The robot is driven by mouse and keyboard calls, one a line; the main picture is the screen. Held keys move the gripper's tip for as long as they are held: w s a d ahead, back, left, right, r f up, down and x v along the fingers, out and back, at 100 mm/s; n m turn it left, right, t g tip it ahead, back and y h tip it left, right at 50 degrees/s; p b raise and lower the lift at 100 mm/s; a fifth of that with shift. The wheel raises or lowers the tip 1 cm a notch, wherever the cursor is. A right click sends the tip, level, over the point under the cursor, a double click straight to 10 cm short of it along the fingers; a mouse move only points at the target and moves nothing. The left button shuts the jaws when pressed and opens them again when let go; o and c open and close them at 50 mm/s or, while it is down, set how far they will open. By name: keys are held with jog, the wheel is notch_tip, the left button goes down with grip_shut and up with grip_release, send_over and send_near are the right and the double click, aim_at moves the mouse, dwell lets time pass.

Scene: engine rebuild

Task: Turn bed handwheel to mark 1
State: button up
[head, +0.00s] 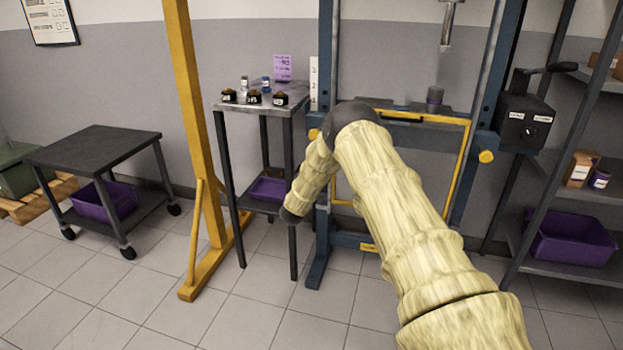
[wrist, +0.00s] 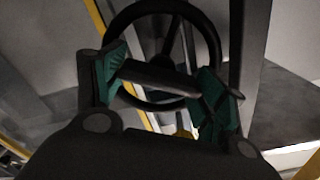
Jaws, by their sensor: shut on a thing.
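In the wrist view the black handwheel (wrist: 206,30) shows as a ring with spokes, ahead of my gripper (wrist: 165,82). My gripper's green-padded fingers are closed on a dark grey bar-like grip (wrist: 158,76) across the lower part of the wheel. The handwheel and my gripper are not discernible in the head view, where my arm covers part of the blue press frame (head: 485,95). A white strip with small marks (head: 314,82) stands at the frame's left post. Its marks are too small to read.
A small table (head: 262,110) with small parts and a yellow post (head: 188,120) stand left of the press. A dark cart (head: 98,146) is farther left. A shelf with a purple bin (head: 570,240) is at the right. The floor at front left is clear.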

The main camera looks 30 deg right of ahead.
jog(key=shift+d+r, duration=0.2)
dwell(0.3)
jog(key=o, duration=0.8)
jog(key=shift+o, duration=1.1)
jog(key=shift+f, duration=0.15)
jog(key=shift+a, duration=0.15)
jog(key=shift+s+a+f, duration=0.1)
jog(key=shift+s+a, duration=0.2)
jog(key=shift+a, duration=0.1)
jog(key=v, duration=1)
jog(key=shift+s+a, duration=0.2)
jog(key=shift+a, duration=0.1)
